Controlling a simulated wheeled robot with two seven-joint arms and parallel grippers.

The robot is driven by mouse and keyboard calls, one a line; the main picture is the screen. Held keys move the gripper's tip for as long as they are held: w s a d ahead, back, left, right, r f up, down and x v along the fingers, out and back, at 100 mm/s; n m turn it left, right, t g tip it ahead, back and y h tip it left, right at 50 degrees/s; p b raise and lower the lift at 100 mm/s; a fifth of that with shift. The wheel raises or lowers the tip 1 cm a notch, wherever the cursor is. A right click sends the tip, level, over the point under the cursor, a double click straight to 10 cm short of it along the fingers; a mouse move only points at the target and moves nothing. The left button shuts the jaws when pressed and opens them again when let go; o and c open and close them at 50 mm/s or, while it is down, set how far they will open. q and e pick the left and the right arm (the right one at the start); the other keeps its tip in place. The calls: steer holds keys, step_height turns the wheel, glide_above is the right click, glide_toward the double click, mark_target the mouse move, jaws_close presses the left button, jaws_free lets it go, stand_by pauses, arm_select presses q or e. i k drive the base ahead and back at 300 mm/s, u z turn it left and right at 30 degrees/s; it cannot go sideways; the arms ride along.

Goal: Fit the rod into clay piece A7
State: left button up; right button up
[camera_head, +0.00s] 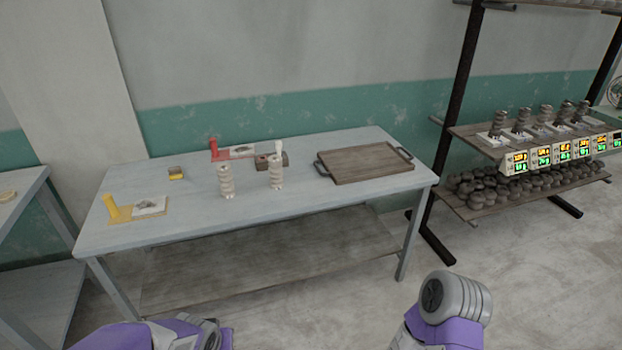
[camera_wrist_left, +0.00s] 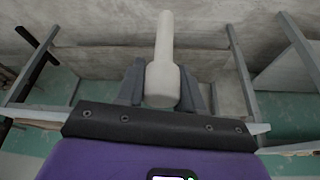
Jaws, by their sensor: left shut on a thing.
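In the left wrist view, my left gripper (camera_wrist_left: 161,85) is shut on a pale cream rod (camera_wrist_left: 164,45) with a thick end between the fingers and a thinner end beyond. Two ribbed, pale clay pieces stand upright on the table in the head view: one at the left (camera_head: 226,182) and one at the right (camera_head: 276,175). A pale narrow piece shows at the top of the right one. I cannot read any label, so I cannot tell which is A7. Neither gripper shows in the head view; only my purple arm parts show along its bottom edge.
A shelf (camera_head: 470,132) at right holds several dark ribbed pieces above lit displays.

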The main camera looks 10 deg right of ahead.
mark_target(275, 166)
steer(key=z, duration=0.4)
steer(key=i, duration=1.15)
steer(key=u, duration=0.1)
